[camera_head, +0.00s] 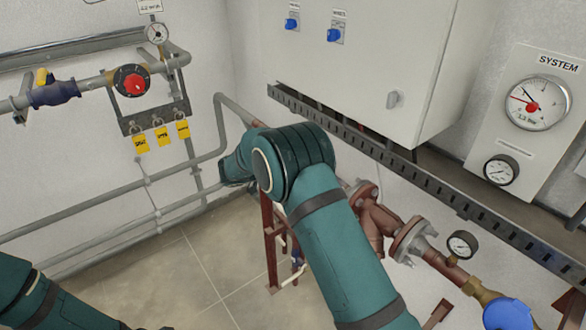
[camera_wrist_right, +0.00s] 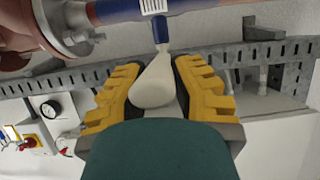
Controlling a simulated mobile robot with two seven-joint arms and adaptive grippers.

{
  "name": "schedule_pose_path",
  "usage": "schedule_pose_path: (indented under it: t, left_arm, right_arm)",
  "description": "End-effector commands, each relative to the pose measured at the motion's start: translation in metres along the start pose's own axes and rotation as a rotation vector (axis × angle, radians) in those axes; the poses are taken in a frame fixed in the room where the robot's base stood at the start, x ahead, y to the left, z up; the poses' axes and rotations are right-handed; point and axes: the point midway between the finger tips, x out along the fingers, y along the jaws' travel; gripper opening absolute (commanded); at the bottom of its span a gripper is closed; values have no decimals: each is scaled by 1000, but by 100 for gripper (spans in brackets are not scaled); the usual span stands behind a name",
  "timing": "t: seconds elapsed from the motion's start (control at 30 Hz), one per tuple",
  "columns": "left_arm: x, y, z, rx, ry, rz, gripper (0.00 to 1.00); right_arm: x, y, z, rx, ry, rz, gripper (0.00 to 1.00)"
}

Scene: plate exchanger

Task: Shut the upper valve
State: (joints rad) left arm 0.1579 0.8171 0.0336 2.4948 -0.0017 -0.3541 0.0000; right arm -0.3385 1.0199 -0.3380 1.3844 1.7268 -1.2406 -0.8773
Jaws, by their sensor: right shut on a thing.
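In the right wrist view, a pale valve lever (camera_wrist_right: 153,85) hangs from a blue stem (camera_wrist_right: 160,28) below a blue valve body (camera_wrist_right: 152,6). My right gripper (camera_wrist_right: 157,68), with yellow ridged fingers, is shut on this lever, one finger on each side of it. In the head view, my right arm covers that gripper and the valve it holds. A small blue valve with a pale handle (camera_head: 290,281) shows low beside the red stand. I cannot tell from these frames which one is the upper valve. My left gripper is out of view.
A grey control cabinet (camera_head: 375,70) and a slotted rail (camera_head: 440,193) lie beyond my right arm. Red flanged piping (camera_head: 375,222) with a gauge (camera_head: 461,244) runs right of it. Grey pipes (camera_head: 95,215) line the left wall. Floor (camera_head: 205,265) is clear between my arms.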

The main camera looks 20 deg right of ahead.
Motion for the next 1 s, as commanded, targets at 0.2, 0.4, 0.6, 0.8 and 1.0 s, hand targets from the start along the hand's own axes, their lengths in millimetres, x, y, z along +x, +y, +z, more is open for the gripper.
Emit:
schedule_pose_path:
  t: [0.2, 0.4, 0.6, 0.8, 1.0]
  left_arm:
    - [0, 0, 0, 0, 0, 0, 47]
    - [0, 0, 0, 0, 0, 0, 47]
    - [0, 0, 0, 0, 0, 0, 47]
    - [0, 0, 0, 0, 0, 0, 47]
    - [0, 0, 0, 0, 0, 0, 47]
  right_arm:
    - [1, -2, -1, 14, 2, 30, 0]
    - [1, -3, -2, 16, 3, 32, 0]
    - [2, -3, -2, 17, 4, 32, 0]
    - [1, -2, -2, 16, 3, 33, 56]
    - [0, -2, -1, 15, 2, 33, 56]
